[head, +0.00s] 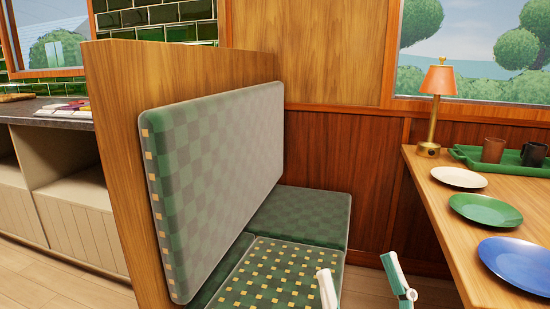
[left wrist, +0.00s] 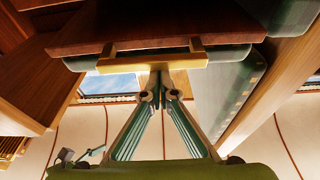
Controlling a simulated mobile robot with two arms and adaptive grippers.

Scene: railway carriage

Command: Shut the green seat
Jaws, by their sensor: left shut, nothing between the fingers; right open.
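The green seat bench shows in the head view, with a plain checked cushion (head: 312,212) at the far end and a yellow-dotted cushion (head: 285,268) nearer. I cannot tell how far any part is raised. A tall green checked backrest (head: 220,170) stands along its left. My right gripper (head: 362,283) is open and empty at the bottom, its fingers apart in front of the dotted cushion's right side. My left gripper (left wrist: 160,92) shows only in the left wrist view, shut and empty. Its tips are close to a light wooden bar (left wrist: 150,62) at a dark board (left wrist: 170,22); contact is unclear.
A wooden table (head: 440,215) stands at right with a white plate (head: 459,177), green plate (head: 486,209), blue plate (head: 520,262), lamp (head: 437,85) and green tray (head: 470,156). A wooden partition (head: 115,150) backs the seat. Some floor shows between seat and table.

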